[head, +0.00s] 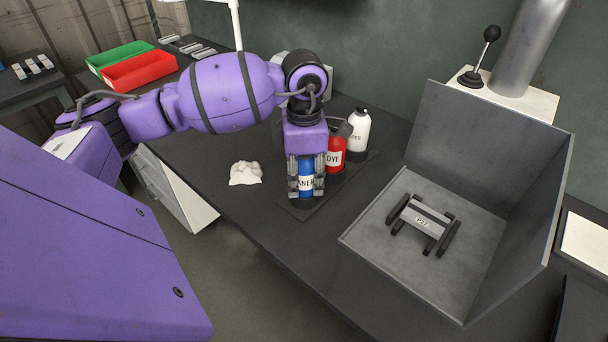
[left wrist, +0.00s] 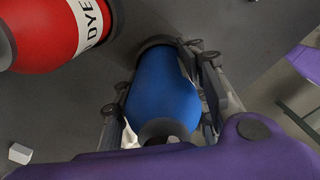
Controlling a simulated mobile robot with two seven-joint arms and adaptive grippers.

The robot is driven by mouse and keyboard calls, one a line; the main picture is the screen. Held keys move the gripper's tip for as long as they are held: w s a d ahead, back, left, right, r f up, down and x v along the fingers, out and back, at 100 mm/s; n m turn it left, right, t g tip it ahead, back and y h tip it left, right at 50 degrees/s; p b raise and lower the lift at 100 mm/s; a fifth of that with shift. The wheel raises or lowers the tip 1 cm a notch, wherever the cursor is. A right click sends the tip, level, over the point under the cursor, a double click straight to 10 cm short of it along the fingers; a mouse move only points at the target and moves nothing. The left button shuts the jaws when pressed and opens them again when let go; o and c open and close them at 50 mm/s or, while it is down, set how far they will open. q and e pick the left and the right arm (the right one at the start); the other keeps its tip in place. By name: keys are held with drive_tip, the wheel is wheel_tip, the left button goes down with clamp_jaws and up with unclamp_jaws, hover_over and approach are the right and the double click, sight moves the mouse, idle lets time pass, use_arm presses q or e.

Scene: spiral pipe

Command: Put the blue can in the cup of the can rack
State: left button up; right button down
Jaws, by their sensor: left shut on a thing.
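The blue can (head: 306,172) is upright between the fingers of my left gripper (head: 306,190), which is shut on it. In the left wrist view the blue can (left wrist: 162,88) fills the space between the fingers. The can rack (head: 329,195) is a dark strip on the table, with the blue can over its near end. A dark round cup (left wrist: 157,41) shows at the can's lower end in the left wrist view; I cannot tell whether the can is fully seated in it. My right gripper is not in view.
A red can (head: 335,155) and a white can (head: 358,132) stand beside the blue one, close to my left gripper. A crumpled white cloth (head: 245,173) lies to the left. A grey open booth (head: 480,265) with a small dark stand is at the right.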

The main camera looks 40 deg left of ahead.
use_arm(q)
drive_tip(key=shift+f, duration=0.1)
drive_tip(key=o, duration=1.4)
drive_tip(key=shift+o, duration=0.2)
drive_tip(key=shift+r, duration=0.25)
wheel_tip(320, 180, up, 12)
drive_tip(key=shift+f, duration=0.15)
